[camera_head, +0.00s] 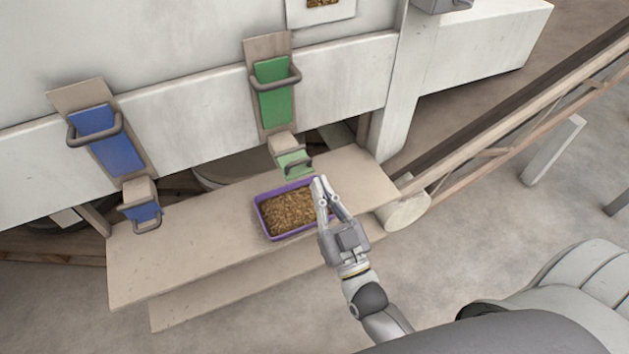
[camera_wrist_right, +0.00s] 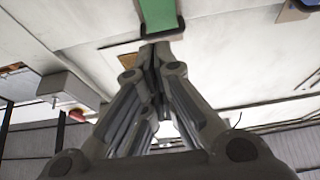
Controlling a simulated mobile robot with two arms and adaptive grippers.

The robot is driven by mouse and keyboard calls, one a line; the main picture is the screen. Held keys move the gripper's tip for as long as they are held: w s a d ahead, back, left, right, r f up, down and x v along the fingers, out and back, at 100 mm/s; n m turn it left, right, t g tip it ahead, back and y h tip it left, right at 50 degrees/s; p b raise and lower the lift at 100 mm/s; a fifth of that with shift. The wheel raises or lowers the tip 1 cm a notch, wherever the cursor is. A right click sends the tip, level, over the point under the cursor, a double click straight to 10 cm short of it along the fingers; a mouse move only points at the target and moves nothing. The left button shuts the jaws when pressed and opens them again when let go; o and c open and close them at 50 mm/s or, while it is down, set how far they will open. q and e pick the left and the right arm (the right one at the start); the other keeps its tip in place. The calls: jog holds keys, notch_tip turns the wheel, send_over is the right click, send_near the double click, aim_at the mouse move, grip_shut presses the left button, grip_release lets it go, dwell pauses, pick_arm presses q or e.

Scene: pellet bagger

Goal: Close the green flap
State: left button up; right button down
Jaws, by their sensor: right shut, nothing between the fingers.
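The green flap (camera_head: 295,160) is a small pale green plate with a dark handle, at the mouth of the right-hand spout. It appears tilted outward from the spout. My right gripper (camera_head: 324,184) is shut and empty, just below and right of the flap, over the right edge of the tray, and appears apart from the flap. In the right wrist view my shut fingers (camera_wrist_right: 153,55) fill the middle. They point toward a green panel with a dark handle (camera_wrist_right: 160,14), which looks like the upper green slide. My left gripper is not in view.
The green slide (camera_head: 274,95) is on the wall above the flap. A purple tray (camera_head: 262,222) of brown pellets stands on the beige bench (camera_head: 160,262) below the spout. A blue slide (camera_head: 108,145) and blue flap (camera_head: 142,212) are at left. A rail (camera_head: 500,135) runs at right.

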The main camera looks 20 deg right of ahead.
notch_tip(320, 180, up, 4)
jog(key=p, duration=0.2)
send_over(305, 167)
jog(key=s+a, duration=0.2)
jog(key=s, duration=0.2)
jog(key=shift+w+d+f, duration=0.1)
jog(key=shift+f, duration=1.05)
jog(key=shift+d+f, duration=0.1)
jog(key=shift+f, duration=1.05)
jog(key=shift+f+t+b, duration=0.3)
jog(key=shift+b, duration=0.6)
jog(key=shift+b, duration=0.35)
